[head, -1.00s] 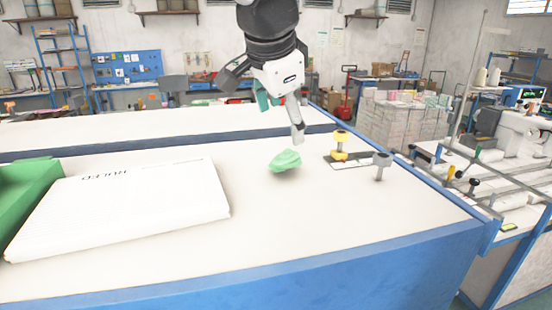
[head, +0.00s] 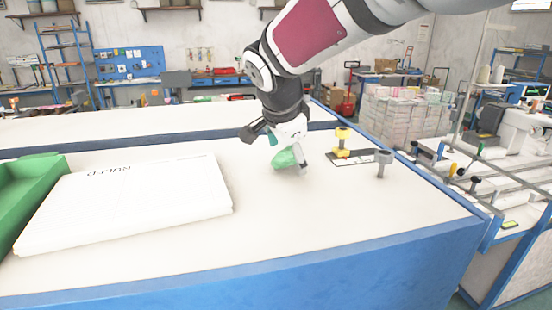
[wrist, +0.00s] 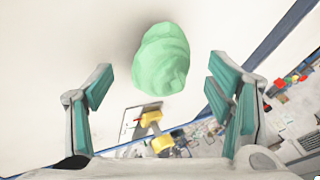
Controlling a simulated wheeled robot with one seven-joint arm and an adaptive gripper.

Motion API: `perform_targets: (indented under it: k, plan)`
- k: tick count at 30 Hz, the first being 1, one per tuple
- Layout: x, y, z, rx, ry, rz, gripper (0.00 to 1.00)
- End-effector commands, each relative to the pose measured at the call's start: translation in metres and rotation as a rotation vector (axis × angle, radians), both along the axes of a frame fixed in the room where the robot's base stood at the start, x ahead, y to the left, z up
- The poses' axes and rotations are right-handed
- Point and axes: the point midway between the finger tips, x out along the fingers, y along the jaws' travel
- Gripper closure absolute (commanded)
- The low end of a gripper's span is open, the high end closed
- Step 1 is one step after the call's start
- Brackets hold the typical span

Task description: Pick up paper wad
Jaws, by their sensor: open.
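The paper wad is a crumpled pale green lump (head: 284,159) lying on the white tabletop (head: 255,235). In the wrist view the paper wad (wrist: 160,60) sits centred ahead of the fingers, beyond their tips. My gripper (head: 277,152) is pointed down just above and around the wad in the head view, with one finger to its right. In the wrist view my gripper (wrist: 160,90) is open, with teal pads on both sides and nothing between them. The gripper hides part of the wad's top in the head view.
A white box labelled RULED (head: 130,205) lies left, next to a green bin (head: 30,195). A plate with a yellow knob (head: 342,142) and a grey knobbed post (head: 383,162) stand close on the right. The table's blue front edge (head: 270,275) is nearer; the front middle is clear.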

Motion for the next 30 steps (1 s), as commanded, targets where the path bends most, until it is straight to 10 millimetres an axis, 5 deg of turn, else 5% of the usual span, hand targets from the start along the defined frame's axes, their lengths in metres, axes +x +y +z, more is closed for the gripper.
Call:
perform_targets:
  k: [6,13,30]
  plan:
    - [0.001,0.000,-0.001,0.000,0.000,0.000,0.26]
    - [0.000,0.000,-0.001,0.000,0.000,0.000,0.74]
    - [0.002,0.000,0.018,0.002,-0.004,-0.002,0.74]
